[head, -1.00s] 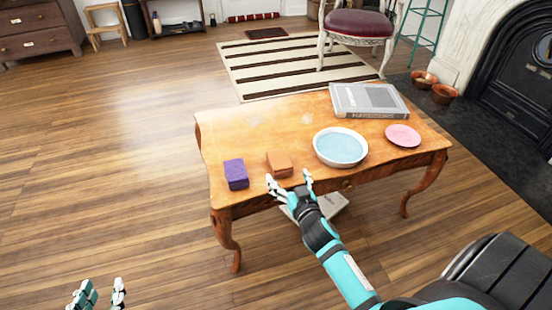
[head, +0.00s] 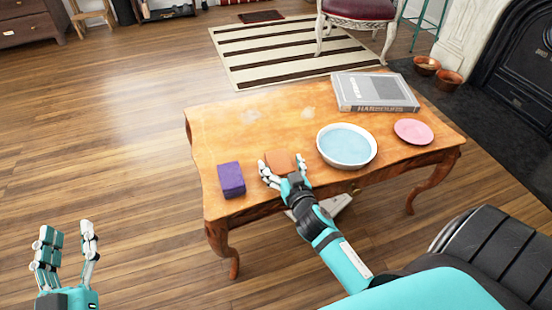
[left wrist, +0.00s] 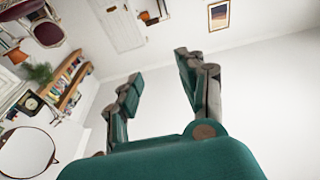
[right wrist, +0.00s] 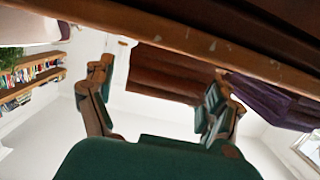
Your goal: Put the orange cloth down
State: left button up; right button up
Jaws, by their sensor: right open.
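The orange cloth (head: 280,161) is a small folded block lying on the wooden table (head: 235,122) near its front edge. My right gripper (head: 284,166) is open, with its fingers around the near part of the cloth. In the right wrist view the cloth (right wrist: 172,75) shows between the two open fingers (right wrist: 160,100), apart from both. My left gripper (head: 64,240) is open and empty, low at the left of the head view and away from the table. In the left wrist view its fingers (left wrist: 160,90) are apart with nothing between them.
A purple folded cloth (head: 231,179) lies just left of the orange one. A white bowl with blue inside (head: 346,147), a pink plate (head: 413,132) and a grey book (head: 374,92) stand to the right. The table's back left is clear.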

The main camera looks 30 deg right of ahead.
jog(key=shift+w, duration=0.3)
jog(key=shift+s, duration=0.1)
jog(key=shift+c, duration=0.7)
jog(key=c, duration=1.1)
jog(key=shift+r, duration=0.1)
jog(key=shift+c, duration=0.2)
